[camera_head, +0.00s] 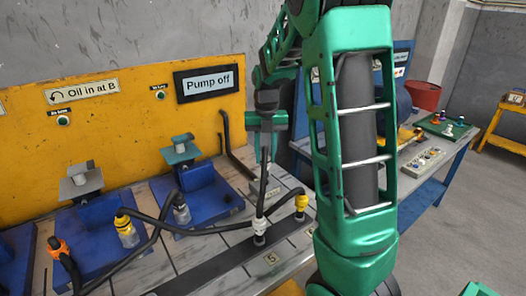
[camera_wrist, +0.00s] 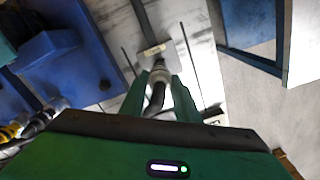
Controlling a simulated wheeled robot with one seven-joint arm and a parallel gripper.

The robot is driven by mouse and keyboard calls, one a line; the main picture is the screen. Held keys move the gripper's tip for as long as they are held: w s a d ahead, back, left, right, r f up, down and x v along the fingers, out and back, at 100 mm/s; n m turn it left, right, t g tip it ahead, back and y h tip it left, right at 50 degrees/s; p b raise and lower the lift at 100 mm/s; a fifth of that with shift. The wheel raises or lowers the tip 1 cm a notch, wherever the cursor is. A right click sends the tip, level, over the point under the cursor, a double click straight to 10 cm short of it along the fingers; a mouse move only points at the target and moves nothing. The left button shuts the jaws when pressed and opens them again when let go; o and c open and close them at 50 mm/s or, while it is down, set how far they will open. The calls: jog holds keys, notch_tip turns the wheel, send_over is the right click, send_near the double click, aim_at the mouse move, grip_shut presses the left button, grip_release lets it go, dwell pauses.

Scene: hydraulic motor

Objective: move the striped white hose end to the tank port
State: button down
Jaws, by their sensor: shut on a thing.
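My gripper (camera_head: 265,155) reaches down over the bench and is shut. In the wrist view its green jaws (camera_wrist: 161,88) close around a whitish hose end (camera_wrist: 160,74), with its black hose running back toward the camera. The stripes cannot be made out. The tip lies close to a grey block with a pale tag (camera_wrist: 152,50); contact cannot be told. Another white hose end (camera_head: 259,228) stands upright on the dark strip in the head view. Which port is the tank port cannot be read.
A yellow hose end (camera_head: 301,204) stands at the strip's right. Another yellow end (camera_head: 124,226) and an orange end (camera_head: 57,246) are at left, with crossing black hoses. A yellow panel (camera_head: 120,110) with a "Pump off" display (camera_head: 209,83) rises behind.

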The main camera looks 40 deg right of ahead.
jog(key=shift+f, duration=0.2)
dwell(0.7)
jog(key=shift+f, duration=0.65)
jog(key=c, duration=1.3)
grip_release()
jog(key=shift+f, duration=0.15)
jog(key=shift+o, duration=0.2)
jog(key=shift+r, duration=3)
notch_tip(320, 180, up, 11)
jog(key=shift+w, duration=0.15)
